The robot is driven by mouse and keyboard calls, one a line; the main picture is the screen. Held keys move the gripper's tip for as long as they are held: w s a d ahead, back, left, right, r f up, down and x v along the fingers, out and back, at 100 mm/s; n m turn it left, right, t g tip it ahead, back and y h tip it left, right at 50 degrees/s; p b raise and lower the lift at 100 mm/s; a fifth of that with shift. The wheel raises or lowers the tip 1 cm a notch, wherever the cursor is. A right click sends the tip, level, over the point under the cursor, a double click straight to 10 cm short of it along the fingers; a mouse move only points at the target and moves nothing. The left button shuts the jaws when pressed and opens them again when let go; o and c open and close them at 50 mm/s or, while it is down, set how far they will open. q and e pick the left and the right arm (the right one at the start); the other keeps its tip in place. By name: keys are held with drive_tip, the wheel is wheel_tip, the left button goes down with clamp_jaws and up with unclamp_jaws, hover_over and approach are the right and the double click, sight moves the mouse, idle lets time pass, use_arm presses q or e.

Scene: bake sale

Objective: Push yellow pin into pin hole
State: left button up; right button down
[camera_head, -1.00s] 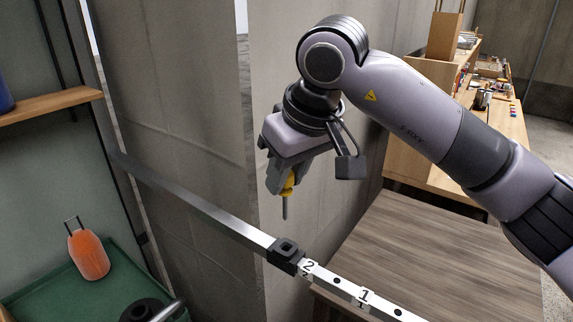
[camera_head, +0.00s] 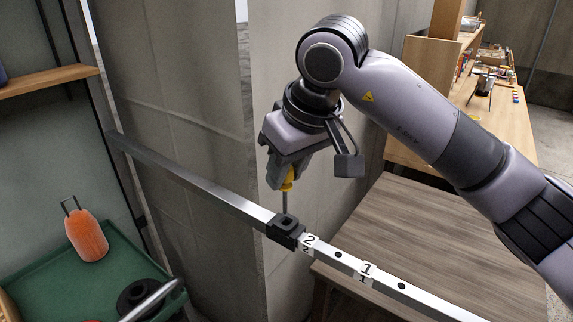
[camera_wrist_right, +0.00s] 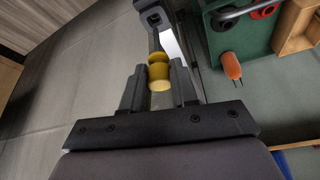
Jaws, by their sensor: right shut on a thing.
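My right gripper (camera_head: 279,177) points down and is shut on the yellow pin (camera_head: 288,182), whose grey shaft hangs below the fingers. The black collar with the pin hole (camera_head: 286,229) sits around the metal bar (camera_head: 215,193), beside the number 2 label. The shaft's lower end is at the top of the collar in the head view; I cannot tell whether it has entered the hole. In the right wrist view the yellow pin (camera_wrist_right: 159,74) is between the fingers, with the collar (camera_wrist_right: 153,16) beyond it. My left gripper is not in view.
A wooden table (camera_head: 430,235) lies right of the bar. A green tray (camera_head: 60,275) with an orange container (camera_head: 86,236) is at the lower left. A concrete wall (camera_head: 180,100) stands behind the bar. A wooden shelf unit (camera_head: 425,80) is at the back right.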

sight(286, 200)
drive_tip(key=shift+f+b, duration=2.1)
drive_tip(key=shift+f, duration=0.85)
drive_tip(key=c, duration=0.8)
unclamp_jaws()
drive_tip(key=v, duration=0.7)
drive_tip(key=shift+s, duration=0.1)
